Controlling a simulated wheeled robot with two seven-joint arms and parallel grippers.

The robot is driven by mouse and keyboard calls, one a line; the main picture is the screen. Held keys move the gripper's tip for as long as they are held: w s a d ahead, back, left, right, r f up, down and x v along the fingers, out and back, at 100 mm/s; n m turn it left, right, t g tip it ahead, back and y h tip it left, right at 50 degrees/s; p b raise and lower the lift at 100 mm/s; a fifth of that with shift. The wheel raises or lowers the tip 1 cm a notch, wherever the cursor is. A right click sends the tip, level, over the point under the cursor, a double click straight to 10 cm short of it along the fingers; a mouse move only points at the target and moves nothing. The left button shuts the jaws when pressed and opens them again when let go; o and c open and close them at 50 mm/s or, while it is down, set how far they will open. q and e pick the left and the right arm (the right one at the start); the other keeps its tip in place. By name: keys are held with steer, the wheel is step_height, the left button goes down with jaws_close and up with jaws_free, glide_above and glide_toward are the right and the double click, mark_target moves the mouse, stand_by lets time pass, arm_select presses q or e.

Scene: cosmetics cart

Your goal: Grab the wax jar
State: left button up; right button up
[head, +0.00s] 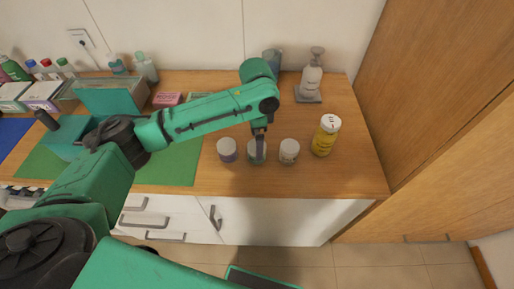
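Three small white-lidded jars stand in a row near the counter's front edge. The left jar (227,150) has a purple label, the middle jar (257,157) looks greenish, and the right jar (289,151) looks pale. Their labels are too small to read, so I cannot tell which is the wax jar. My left gripper (259,147) points down at the middle jar and hides part of its lid and front. I cannot tell whether its fingers are closed on the jar or only beside it. My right gripper is not in view.
A yellow bottle (326,136) with a white lid stands right of the jars. A pump bottle (312,75) on a grey stand is behind. A green mat (180,165) lies to the left, with boxes and bottles beyond. A wooden cabinet side bounds the right.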

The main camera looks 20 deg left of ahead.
arm_select(q)
step_height(320, 180, down, 3)
steer(key=shift+s+r+p, duration=0.1)
steer(key=shift+p, duration=0.2)
steer(key=shift+s+f, duration=0.1)
steer(key=shift+f, duration=0.2)
steer(key=c, duration=1.4)
steer(key=shift+c, duration=0.2)
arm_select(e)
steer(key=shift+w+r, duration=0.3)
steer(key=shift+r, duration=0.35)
arm_select(q)
steer(key=shift+r, duration=0.15)
